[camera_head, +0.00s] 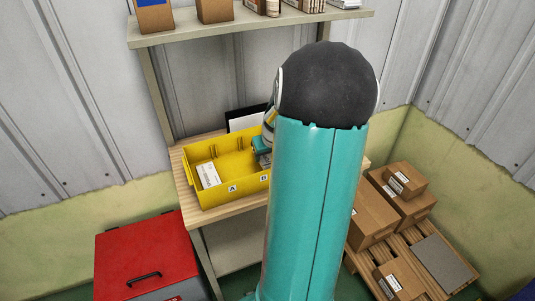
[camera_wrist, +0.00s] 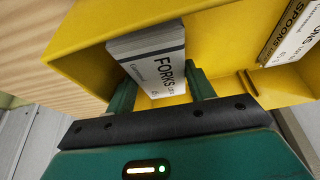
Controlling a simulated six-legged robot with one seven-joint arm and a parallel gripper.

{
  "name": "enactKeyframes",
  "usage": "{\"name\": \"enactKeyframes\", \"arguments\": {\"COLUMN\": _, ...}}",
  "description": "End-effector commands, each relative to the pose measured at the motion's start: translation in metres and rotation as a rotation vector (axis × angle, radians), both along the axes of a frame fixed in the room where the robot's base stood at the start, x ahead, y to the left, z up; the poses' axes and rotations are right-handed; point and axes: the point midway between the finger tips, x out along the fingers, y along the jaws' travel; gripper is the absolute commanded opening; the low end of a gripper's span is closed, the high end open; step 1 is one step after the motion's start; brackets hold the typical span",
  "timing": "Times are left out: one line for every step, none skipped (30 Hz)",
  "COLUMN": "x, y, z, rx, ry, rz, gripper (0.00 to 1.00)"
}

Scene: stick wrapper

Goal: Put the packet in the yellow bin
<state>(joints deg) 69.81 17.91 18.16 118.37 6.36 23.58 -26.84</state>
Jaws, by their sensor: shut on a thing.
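The yellow bin (camera_head: 228,188) stands on the wooden workbench. My gripper (camera_head: 262,150) is at the bin's right end, partly hidden behind my arm. In the wrist view my gripper (camera_wrist: 161,88) is shut on a white and grey packet labelled FORKS (camera_wrist: 150,62), with a green finger on each side. The packet is at the bin's opening, inside its yellow walls (camera_wrist: 82,38). I cannot tell whether it touches the floor of the bin. The held packet is hidden in the head view.
Another packet, labelled SPOONS (camera_wrist: 290,35), lies in the bin; a white packet (camera_head: 208,175) shows at its left end. A shelf (camera_head: 240,27) with boxes is above. A red chest (camera_head: 145,250) stands front left, and cartons on a pallet (camera_head: 425,255) at right.

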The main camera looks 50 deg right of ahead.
Motion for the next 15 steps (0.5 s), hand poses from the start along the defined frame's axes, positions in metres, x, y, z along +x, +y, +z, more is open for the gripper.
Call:
{"name": "enactKeyframes", "arguments": {"x": 0.000, "y": 0.000, "z": 0.000, "rx": 0.000, "ry": 0.000, "rz": 0.000, "gripper": 0.14}}
{"name": "enactKeyframes", "arguments": {"x": 0.000, "y": 0.000, "z": 0.000, "rx": 0.000, "ry": 0.000, "rz": 0.000, "gripper": 0.14}}
{"name": "enactKeyframes", "arguments": {"x": 0.000, "y": 0.000, "z": -0.001, "rx": 0.000, "ry": 0.000, "rz": 0.000, "gripper": 0.14}}
{"name": "enactKeyframes", "arguments": {"x": 0.000, "y": 0.000, "z": -0.002, "rx": 0.000, "ry": 0.000, "rz": 0.001, "gripper": 0.14}}
{"name": "enactKeyframes", "arguments": {"x": 0.000, "y": 0.000, "z": -0.003, "rx": 0.000, "ry": 0.000, "rz": 0.001, "gripper": 0.14}}
{"name": "enactKeyframes", "arguments": {"x": 0.000, "y": 0.000, "z": -0.004, "rx": 0.000, "ry": 0.000, "rz": 0.001, "gripper": 0.14}}
{"name": "enactKeyframes", "arguments": {"x": 0.000, "y": 0.000, "z": -0.004, "rx": 0.000, "ry": 0.000, "rz": 0.001, "gripper": 0.14}}
{"name": "enactKeyframes", "arguments": {"x": 0.000, "y": 0.000, "z": -0.005, "rx": 0.000, "ry": 0.000, "rz": 0.001, "gripper": 0.14}}
{"name": "enactKeyframes", "arguments": {"x": 0.000, "y": 0.000, "z": -0.006, "rx": 0.000, "ry": 0.000, "rz": 0.001, "gripper": 0.14}}
{"name": "enactKeyframes", "arguments": {"x": 0.000, "y": 0.000, "z": -0.007, "rx": 0.000, "ry": 0.000, "rz": 0.001, "gripper": 0.14}}
{"name": "enactKeyframes", "arguments": {"x": 0.000, "y": 0.000, "z": -0.008, "rx": 0.000, "ry": 0.000, "rz": 0.001, "gripper": 0.14}}
{"name": "enactKeyframes", "arguments": {"x": 0.000, "y": 0.000, "z": -0.009, "rx": 0.000, "ry": 0.000, "rz": 0.001, "gripper": 0.14}}
{"name": "enactKeyframes", "arguments": {"x": 0.000, "y": 0.000, "z": -0.010, "rx": 0.000, "ry": 0.000, "rz": 0.001, "gripper": 0.14}}
{"name": "enactKeyframes", "arguments": {"x": 0.000, "y": 0.000, "z": -0.010, "rx": 0.000, "ry": 0.000, "rz": 0.001, "gripper": 0.14}}
{"name": "enactKeyframes", "arguments": {"x": 0.000, "y": 0.000, "z": -0.011, "rx": 0.000, "ry": 0.000, "rz": 0.001, "gripper": 0.14}}
